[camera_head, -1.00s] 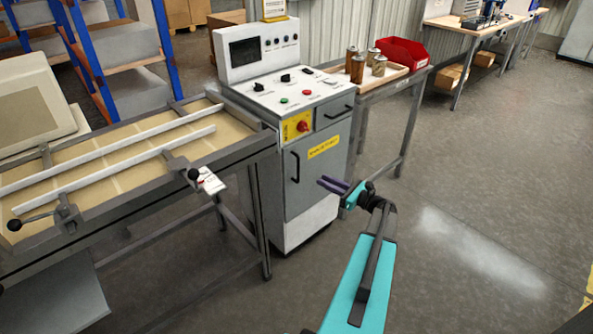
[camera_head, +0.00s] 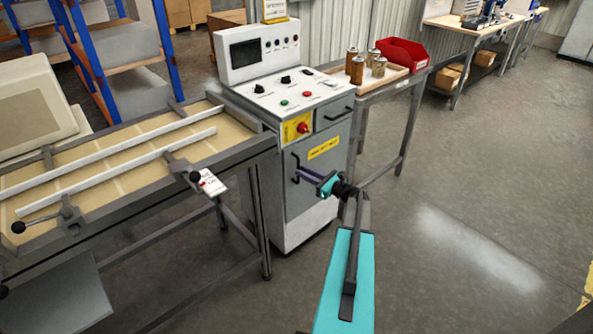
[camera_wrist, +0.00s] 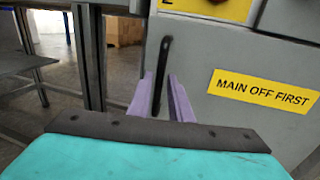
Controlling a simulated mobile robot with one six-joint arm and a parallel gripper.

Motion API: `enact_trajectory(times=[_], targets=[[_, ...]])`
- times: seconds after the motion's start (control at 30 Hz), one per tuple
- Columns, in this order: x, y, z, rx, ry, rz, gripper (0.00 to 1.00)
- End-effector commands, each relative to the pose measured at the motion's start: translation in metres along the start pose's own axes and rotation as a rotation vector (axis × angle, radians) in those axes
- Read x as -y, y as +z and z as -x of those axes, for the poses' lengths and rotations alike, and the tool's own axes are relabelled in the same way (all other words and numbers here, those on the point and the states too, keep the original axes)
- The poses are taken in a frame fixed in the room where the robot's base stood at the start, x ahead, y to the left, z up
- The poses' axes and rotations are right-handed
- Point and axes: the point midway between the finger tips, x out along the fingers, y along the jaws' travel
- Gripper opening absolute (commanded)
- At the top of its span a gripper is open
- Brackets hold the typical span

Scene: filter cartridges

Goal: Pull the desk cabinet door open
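The desk cabinet (camera_head: 302,225) is a grey console, and its grey door (camera_head: 325,180) is shut. The door carries a yellow label, which reads "MAIN OFF FIRST" in the wrist view (camera_wrist: 262,92). A black vertical bar handle (camera_head: 293,160) is on the door's left side. My gripper (camera_head: 302,174) is at the handle's lower part in the head view. In the wrist view my gripper (camera_wrist: 162,90) has its two purple fingers apart, with the handle (camera_wrist: 161,70) showing in the gap between them. I cannot tell whether either finger touches it.
A frame table (camera_head: 140,190) stands close on the left. A bench with cans and a red bin (camera_head: 403,54) is behind right. Floor (camera_head: 460,210) on the right is clear.

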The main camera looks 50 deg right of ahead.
Motion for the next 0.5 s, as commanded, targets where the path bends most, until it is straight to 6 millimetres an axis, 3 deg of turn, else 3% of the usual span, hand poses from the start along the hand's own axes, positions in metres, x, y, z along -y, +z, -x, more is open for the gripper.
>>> enact_trajectory(times=[0.2, 0.5], targets=[[0.001, 0.001, -0.025, 0.001, 0.001, 0.0, 0.18], [0.0, 0.0, -0.033, 0.0, 0.0, 0.001, 0.18]])
